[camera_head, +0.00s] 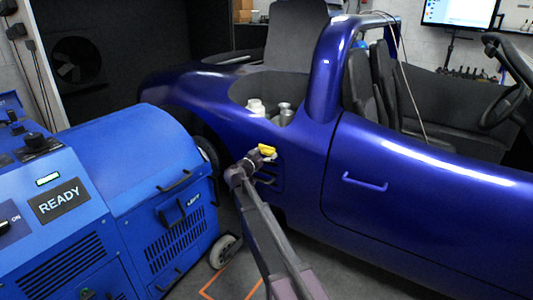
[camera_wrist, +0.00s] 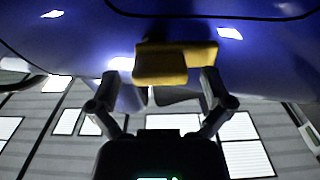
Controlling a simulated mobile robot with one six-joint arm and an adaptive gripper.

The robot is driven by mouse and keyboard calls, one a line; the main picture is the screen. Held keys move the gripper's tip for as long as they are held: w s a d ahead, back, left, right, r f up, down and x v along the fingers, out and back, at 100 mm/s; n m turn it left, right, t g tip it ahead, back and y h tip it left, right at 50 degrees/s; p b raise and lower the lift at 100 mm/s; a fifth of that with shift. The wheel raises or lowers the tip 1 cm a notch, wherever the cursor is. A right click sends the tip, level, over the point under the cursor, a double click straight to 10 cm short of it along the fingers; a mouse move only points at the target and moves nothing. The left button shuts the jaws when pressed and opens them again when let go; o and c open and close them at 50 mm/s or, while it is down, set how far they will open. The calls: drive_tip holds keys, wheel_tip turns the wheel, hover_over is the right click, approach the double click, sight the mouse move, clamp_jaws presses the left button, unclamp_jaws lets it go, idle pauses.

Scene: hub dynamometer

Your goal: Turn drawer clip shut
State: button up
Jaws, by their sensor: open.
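A yellow two-part piece (camera_head: 267,150) shows at the end of my arm in the head view, in front of the blue car's side. In the wrist view the yellow piece (camera_wrist: 160,67) is a block in front of a wider bar, close under a glossy blue surface. It may be the drawer clip; I cannot tell for sure. My gripper (camera_head: 257,158) is open, with its fingers in the wrist view (camera_wrist: 161,80) spread to either side of the yellow piece. I cannot tell whether they touch it. No drawer front can be made out clearly there.
The blue car (camera_head: 400,180) fills the right, close to my gripper. A blue machine (camera_head: 130,155) with a READY sign, vents and dark handles stands at left. A wheel (camera_head: 224,251) is at its base. A narrow strip of floor (camera_head: 240,280) lies between.

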drive_tip(key=shift+w+d, duration=0.2)
drive_tip(key=shift+w, duration=0.05)
drive_tip(key=c, duration=1.1)
drive_tip(key=shift+c, duration=0.2)
